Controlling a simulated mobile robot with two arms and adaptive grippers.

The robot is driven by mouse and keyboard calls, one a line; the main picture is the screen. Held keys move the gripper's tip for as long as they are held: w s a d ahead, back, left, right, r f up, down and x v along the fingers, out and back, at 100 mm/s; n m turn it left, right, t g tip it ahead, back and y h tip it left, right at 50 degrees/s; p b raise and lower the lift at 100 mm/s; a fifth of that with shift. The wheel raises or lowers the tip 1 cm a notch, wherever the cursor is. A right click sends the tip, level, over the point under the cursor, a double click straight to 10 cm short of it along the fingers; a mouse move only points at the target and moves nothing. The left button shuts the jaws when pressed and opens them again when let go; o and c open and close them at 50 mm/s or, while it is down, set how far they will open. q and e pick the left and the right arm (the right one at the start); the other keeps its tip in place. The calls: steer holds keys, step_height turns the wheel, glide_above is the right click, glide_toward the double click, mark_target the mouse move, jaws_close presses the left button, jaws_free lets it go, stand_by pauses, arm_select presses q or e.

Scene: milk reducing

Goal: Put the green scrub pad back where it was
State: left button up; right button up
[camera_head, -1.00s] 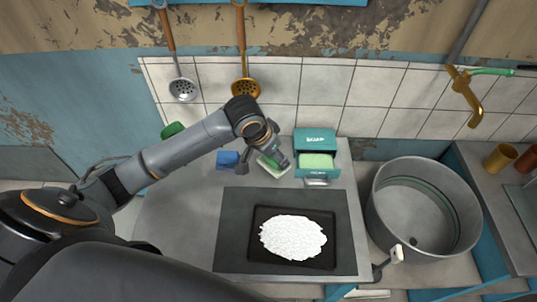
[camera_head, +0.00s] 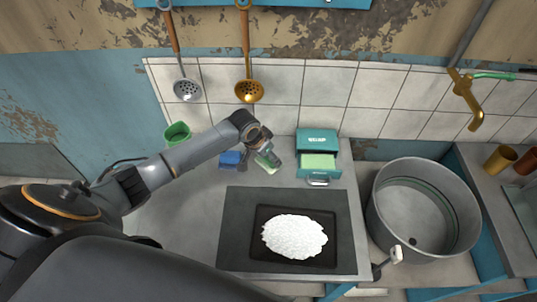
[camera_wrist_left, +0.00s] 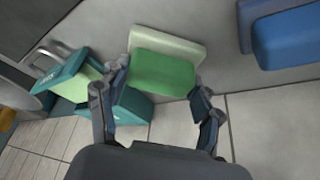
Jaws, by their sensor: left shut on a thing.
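The green scrub pad (camera_wrist_left: 165,75), a green block with a pale layer, sits between the fingers of my left gripper (camera_wrist_left: 155,95) in the left wrist view. In the head view, my left gripper (camera_head: 264,160) is at the back of the counter, shut on the scrub pad (camera_head: 267,165), which is partly hidden. A blue sponge (camera_head: 229,158) lies just left of it. A teal box (camera_head: 317,137) with its drawer open stands to the right, with a pale green block (camera_head: 318,161) in the drawer. My right gripper is not in view.
A dark tray (camera_head: 330,225) with a white mass lies on a grey mat (camera_head: 237,225) in front. A large metal pot (camera_head: 380,205) is at right. A green cup (camera_head: 177,133) stands behind my left arm. Ladles hang on the tiled wall.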

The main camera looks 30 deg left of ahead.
arm_select(q)
steer(key=o, duration=1)
steer(key=shift+f, duration=0.15)
steer(key=shift+r, duration=0.3)
steer(key=v, duration=1.2)
steer(key=shift+b, duration=0.4)
steer(key=shift+f, duration=0.15)
